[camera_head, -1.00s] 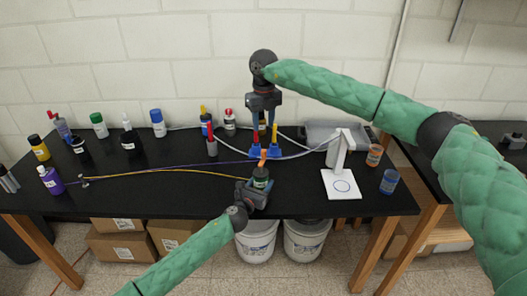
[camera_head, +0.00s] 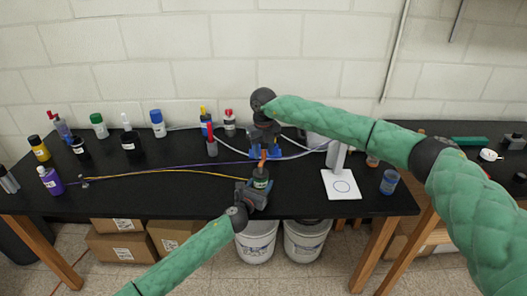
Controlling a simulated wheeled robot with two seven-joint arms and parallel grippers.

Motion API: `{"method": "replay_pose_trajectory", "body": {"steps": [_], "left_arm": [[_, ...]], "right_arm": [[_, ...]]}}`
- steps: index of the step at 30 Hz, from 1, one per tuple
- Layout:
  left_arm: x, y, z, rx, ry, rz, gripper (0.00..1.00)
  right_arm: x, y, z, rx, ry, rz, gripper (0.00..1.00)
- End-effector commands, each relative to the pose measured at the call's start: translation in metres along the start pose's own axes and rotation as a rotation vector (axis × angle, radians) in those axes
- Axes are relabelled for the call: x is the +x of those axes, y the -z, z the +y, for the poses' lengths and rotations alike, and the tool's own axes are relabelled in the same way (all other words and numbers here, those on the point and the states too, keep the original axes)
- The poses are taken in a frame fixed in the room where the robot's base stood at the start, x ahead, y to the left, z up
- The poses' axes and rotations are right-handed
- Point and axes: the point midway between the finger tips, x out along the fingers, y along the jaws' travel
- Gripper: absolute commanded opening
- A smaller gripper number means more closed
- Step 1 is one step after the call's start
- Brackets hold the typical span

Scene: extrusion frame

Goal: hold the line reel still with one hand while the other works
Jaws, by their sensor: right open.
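The line reel (camera_head: 261,178) is a small dark green-labelled body with an orange top, upright near the front middle of the black table. A yellow and a purple line run from around it to the left. My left gripper (camera_head: 258,189) comes from the front left and appears shut on the reel's lower part; its fingertips are partly hidden. My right gripper (camera_head: 264,147) is open and points down just behind the reel, over a blue stand (camera_head: 284,153) that it largely covers. I see nothing between its fingers.
Several bottles, among them a purple one (camera_head: 50,180) and a blue-capped one (camera_head: 158,123), stand at the left. A white stand (camera_head: 341,184), a blue jar (camera_head: 389,182) and an orange-labelled jar (camera_head: 372,160) are at the right. The table's front edge is close to the reel.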

Motion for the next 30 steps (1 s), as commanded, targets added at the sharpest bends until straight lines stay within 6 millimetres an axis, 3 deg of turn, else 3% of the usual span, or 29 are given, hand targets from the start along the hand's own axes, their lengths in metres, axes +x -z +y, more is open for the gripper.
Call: {"method": "replay_pose_trajectory", "body": {"steps": [9,16,30], "left_arm": [[0.0,0.0001,0.0001,0.0,0.0,0.0,0.26],[0.0,0.0001,0.0001,0.0,0.0,0.0,0.26],[0.0,0.0001,0.0001,0.0,0.0,0.0,0.26]], "right_arm": [[0.0028,0.0,0.0,0.0,0.0,0.0,0.4],[0.0026,0.0,-0.0001,0.0,0.0,0.0,0.0],[0.0023,-0.003,0.0035,-0.11,0.0,-0.001,0.0]]}}
